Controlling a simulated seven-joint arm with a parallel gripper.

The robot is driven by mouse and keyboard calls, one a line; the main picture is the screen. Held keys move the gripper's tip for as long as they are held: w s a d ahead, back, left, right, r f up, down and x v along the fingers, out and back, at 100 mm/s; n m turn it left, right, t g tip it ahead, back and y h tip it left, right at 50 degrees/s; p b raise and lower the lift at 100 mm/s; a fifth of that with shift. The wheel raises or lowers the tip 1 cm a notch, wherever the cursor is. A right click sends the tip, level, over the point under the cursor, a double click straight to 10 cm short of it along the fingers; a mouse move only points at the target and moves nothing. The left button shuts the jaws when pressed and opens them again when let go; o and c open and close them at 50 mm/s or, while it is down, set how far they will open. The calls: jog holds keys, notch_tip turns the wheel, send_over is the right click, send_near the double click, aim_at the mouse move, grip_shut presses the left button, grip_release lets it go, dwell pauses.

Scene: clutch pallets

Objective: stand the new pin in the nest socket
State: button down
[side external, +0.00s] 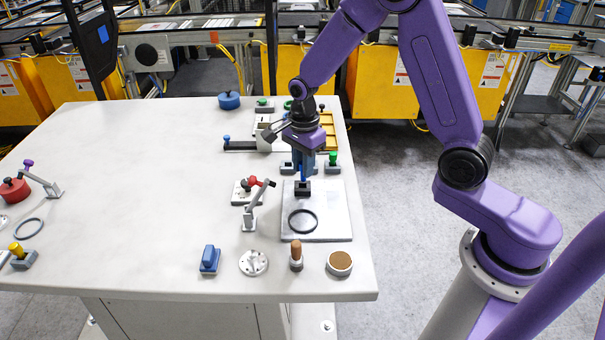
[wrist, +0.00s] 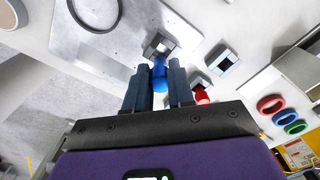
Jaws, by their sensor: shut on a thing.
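My gripper (side external: 303,169) points down over the grey plate and is shut on a blue pin (wrist: 160,75). The pin is roughly upright between the fingers, and its upper part is hidden by them in the side view. A dark square block, the nest socket (side external: 303,189), stands on the plate directly below the pin. It also shows in the wrist view (wrist: 158,45), just beyond the pin's end. Pin and block lie close together; I cannot tell whether the pin's lower end is inside the opening.
The grey plate (side external: 327,226) also carries a black ring (side external: 303,221). A block with a green knob (side external: 333,159) stands close right of my gripper. A red-handled clamp (side external: 258,184) is to the left. A brown-topped peg (side external: 296,254) stands in front. The table's left half has wide free room.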

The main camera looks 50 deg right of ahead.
aim_at(303, 180)
jog(key=shift+w+f, duration=0.15)
jog(key=shift+f, duration=1.55)
jog(key=shift+f, duration=0.15)
jog(key=c, duration=1)
grip_release()
jog(key=shift+o, duration=0.2)
notch_tip(303, 180, up, 12)
jog(key=shift+r, duration=0.2)
jog(key=s+r+n, duration=0.2)
jog(key=s+n, duration=2.8)
jog(key=shift+a+r+n, duration=0.2)
jog(key=shift+a+n, duration=0.1)
jog(key=shift+a, duration=0.05)
